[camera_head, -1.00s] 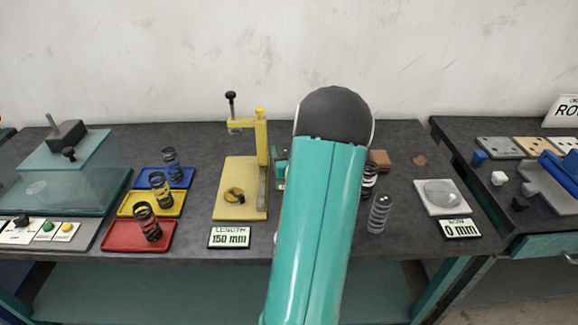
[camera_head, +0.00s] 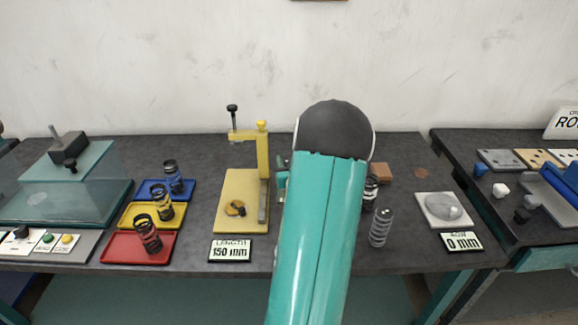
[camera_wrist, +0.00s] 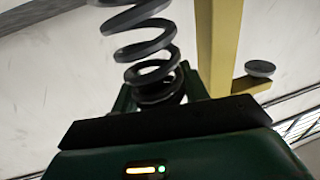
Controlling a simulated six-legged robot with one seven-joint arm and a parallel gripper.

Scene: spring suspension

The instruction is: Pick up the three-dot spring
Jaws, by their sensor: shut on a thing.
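My gripper (camera_wrist: 158,90) is shut on a dark grey coil spring (camera_wrist: 145,48) in the wrist view. The spring stands up out of the jaws, and its far end runs out of the top of the picture. No dots can be made out on it, so I cannot tell whether it is the three-dot spring. In the head view my teal arm hides the jaws and the held spring. A grey spring (camera_head: 380,228) and a black-and-white spring (camera_head: 370,190), partly hidden by my arm, stand on the bench to the right.
Springs stand in the red (camera_head: 115,247), yellow (camera_head: 135,218) and blue (camera_head: 188,188) trays at left. A yellow press stand (camera_head: 230,200) is left of my arm, with a "150 mm" display (camera_head: 230,250). A white plate (camera_head: 432,211) and "0 mm" display (camera_head: 461,241) are right.

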